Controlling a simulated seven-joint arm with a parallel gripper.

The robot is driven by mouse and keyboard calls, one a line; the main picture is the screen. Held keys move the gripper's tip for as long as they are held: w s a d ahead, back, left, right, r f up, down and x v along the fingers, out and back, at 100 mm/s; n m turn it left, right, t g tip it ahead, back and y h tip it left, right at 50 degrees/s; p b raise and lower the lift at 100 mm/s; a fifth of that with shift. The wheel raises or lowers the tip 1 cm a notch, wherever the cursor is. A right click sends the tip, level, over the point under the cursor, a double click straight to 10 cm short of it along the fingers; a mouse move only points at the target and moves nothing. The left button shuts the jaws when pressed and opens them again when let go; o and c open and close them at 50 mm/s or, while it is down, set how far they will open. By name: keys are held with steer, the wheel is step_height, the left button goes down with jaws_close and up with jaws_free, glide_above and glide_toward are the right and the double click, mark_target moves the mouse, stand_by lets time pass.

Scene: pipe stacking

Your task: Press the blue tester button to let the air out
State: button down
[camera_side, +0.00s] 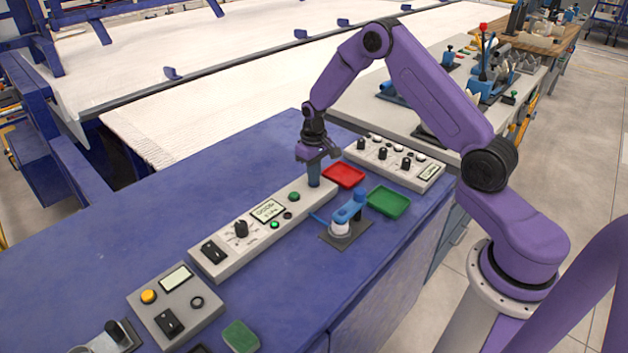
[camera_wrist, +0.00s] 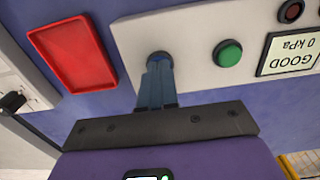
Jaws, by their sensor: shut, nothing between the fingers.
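The tester panel (camera_side: 262,228) is a long light-grey box on the blue bench, with a display (camera_side: 268,210) and a green button (camera_side: 294,196). In the wrist view its display (camera_wrist: 292,54) reads GOOD and 0 kPa, beside the green button (camera_wrist: 228,53). My gripper (camera_side: 314,184) points down at the far right end of the panel with its blue fingers together and empty. In the wrist view my gripper (camera_wrist: 157,72) is over the blue button (camera_wrist: 159,56), which is mostly hidden by the fingertips. They look in contact with it.
A red tray (camera_side: 344,175) and a green tray (camera_side: 388,201) lie right of the panel. A blue clamp fixture (camera_side: 346,216) stands in front of it. Another control box (camera_side: 395,162) is behind, and a smaller one (camera_side: 175,306) sits at the near left.

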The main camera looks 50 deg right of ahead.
stand_by(0.4)
steer(key=shift+r, duration=3.45)
